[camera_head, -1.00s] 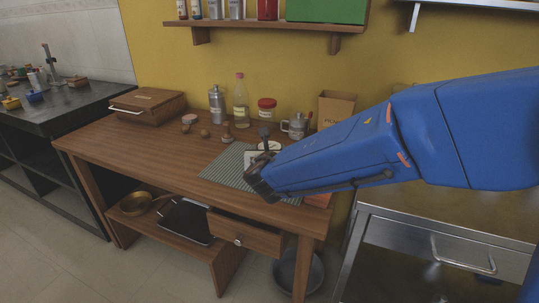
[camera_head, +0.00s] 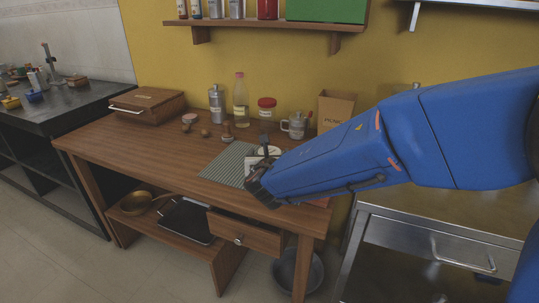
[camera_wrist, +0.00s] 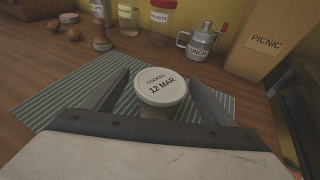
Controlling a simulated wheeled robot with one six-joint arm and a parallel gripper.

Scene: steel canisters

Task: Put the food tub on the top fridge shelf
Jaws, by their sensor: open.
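The food tub is a small tub with a round white lid marked "COOKED 12 MAR" (camera_wrist: 161,87). It stands upright on a green striped mat (camera_wrist: 62,110) on the wooden table. In the head view its pale lid (camera_head: 270,150) shows just behind my gripper (camera_head: 262,172), which hides most of its body. In the wrist view my gripper (camera_wrist: 158,78) is open, with one dark finger on each side of the tub. I cannot tell whether either finger touches it. No fridge or fridge shelf can be made out.
Behind the mat stand a metal mug (camera_head: 295,125), a red-lidded jar (camera_head: 267,107), a bottle (camera_head: 241,100), a metal canister (camera_head: 217,103) and a "PICNIC" paper bag (camera_head: 335,110). A wooden box (camera_head: 147,105) sits at the table's left end. The table's left front is clear.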

